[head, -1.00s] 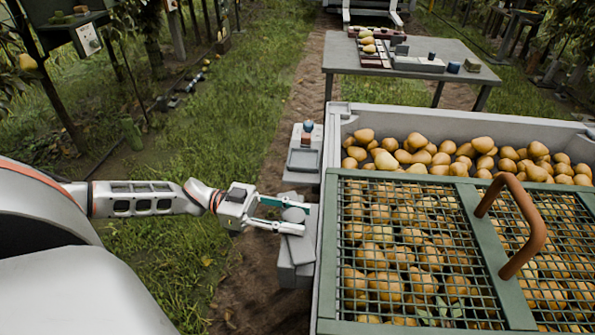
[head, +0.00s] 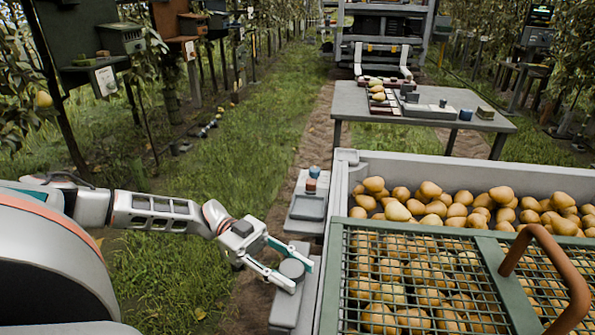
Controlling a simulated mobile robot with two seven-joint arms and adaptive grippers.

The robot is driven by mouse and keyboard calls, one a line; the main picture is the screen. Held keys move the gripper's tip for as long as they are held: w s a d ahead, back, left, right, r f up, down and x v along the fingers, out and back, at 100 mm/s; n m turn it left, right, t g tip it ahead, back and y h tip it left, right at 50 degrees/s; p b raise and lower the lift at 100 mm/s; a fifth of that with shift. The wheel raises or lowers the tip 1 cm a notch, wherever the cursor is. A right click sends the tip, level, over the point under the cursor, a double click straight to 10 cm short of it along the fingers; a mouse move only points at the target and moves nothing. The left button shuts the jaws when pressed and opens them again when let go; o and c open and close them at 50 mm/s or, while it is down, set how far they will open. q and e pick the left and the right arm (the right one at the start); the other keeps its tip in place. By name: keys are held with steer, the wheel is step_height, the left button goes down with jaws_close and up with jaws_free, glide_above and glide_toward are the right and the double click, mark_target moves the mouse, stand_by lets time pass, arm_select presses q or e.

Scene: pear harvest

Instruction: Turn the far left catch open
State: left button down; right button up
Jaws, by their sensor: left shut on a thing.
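A round grey catch knob (head: 291,269) sits on a grey bracket (head: 283,312) at the left side of the big pear bin (head: 334,205). My left gripper (head: 302,277) comes in from the left and is shut on this knob, one finger on each side. Its fingers point down and to the right. A green mesh lid (head: 420,238) with a brown handle (head: 548,262) covers the near part of the bin. The fingers hide part of the knob's edge and bracket. My right gripper is not in view.
A grey side shelf (head: 307,206) with small blue and orange items stands just beyond the catch, against the bin. Pears fill the bin. A grey table (head: 350,103) with trays stands farther back. Grass lies open on the left.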

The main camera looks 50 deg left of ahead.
arm_select(q)
steer(key=c, duration=1.5)
jaws_free()
steer(key=shift+o, duration=0.4)
steer(key=v, duration=1.2)
